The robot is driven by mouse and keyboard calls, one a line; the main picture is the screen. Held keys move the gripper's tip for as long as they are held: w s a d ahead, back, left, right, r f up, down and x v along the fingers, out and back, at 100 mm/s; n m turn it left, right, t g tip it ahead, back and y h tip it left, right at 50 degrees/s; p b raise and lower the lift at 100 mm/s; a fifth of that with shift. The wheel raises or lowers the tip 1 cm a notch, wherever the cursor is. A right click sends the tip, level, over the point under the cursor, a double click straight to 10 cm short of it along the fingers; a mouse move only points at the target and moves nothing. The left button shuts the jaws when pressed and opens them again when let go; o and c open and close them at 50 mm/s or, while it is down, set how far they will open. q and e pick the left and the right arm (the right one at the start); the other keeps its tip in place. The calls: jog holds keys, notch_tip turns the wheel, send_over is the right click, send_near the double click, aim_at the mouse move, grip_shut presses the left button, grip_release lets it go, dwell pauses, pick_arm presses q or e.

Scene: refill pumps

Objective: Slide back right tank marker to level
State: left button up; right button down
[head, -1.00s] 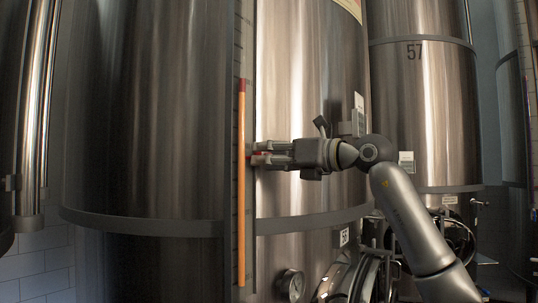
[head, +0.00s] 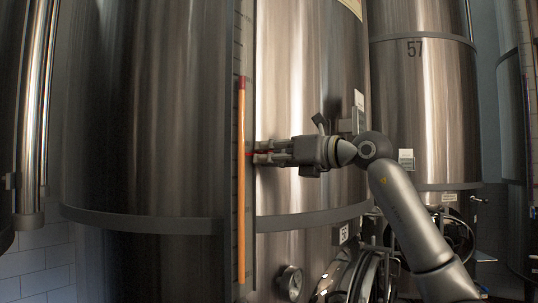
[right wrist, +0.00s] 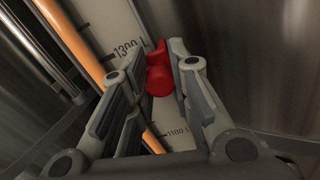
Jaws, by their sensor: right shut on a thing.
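The red tank marker (right wrist: 159,72) sits on a pale level scale (right wrist: 105,25) in the right wrist view, between the printed 1300 and 1100 marks. My right gripper (right wrist: 160,75) is shut on the marker, with a finger on each side of it. In the head view my right gripper (head: 262,152) reaches left across the front of the steel tank (head: 310,90) to the scale strip. Only a little red of the marker (head: 249,153) shows there. An orange level column (head: 241,190) with a red top stands just left of the marker. My left gripper is out of view.
A large dark steel tank (head: 145,120) stands to the left, and tank 57 (head: 425,110) stands at the back right. A gauge (head: 290,283) and a round hatch sit low on the middle tank. Hoops run around the tanks.

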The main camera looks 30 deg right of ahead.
notch_tip(320, 180, up, 14)
jog(key=p, duration=1.3)
jog(key=shift+f, duration=0.15)
jog(key=shift+a, duration=0.1)
